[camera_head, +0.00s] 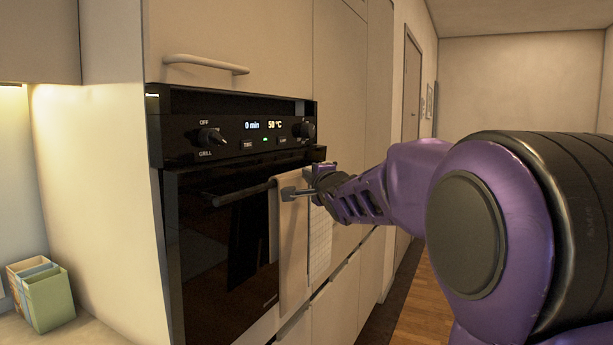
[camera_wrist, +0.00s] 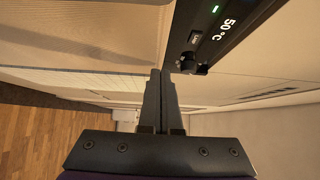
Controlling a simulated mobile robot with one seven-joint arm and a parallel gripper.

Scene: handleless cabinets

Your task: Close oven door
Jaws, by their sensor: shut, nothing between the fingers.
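The black built-in oven door (camera_head: 225,255) stands upright below its control panel (camera_head: 235,130). It looks shut or almost shut; I cannot tell whether a thin gap is left at its top edge. A dark bar handle (camera_head: 240,193) runs across the upper door. My gripper (camera_head: 290,190) is at the right end of the handle, in front of the towel, with its fingers shut and empty. In the wrist view my gripper (camera_wrist: 160,78) points at the area beside the panel (camera_wrist: 228,30) and a knob (camera_wrist: 187,63). Contact with the door is unclear.
A beige towel (camera_head: 292,250) with a white checked part (camera_head: 320,240) hangs on the handle's right side. Tall cabinets stand around the oven. A cabinet handle (camera_head: 205,65) is above it. Small boxes (camera_head: 45,300) sit on the left counter. Open wooden floor (camera_head: 430,300) lies to the right.

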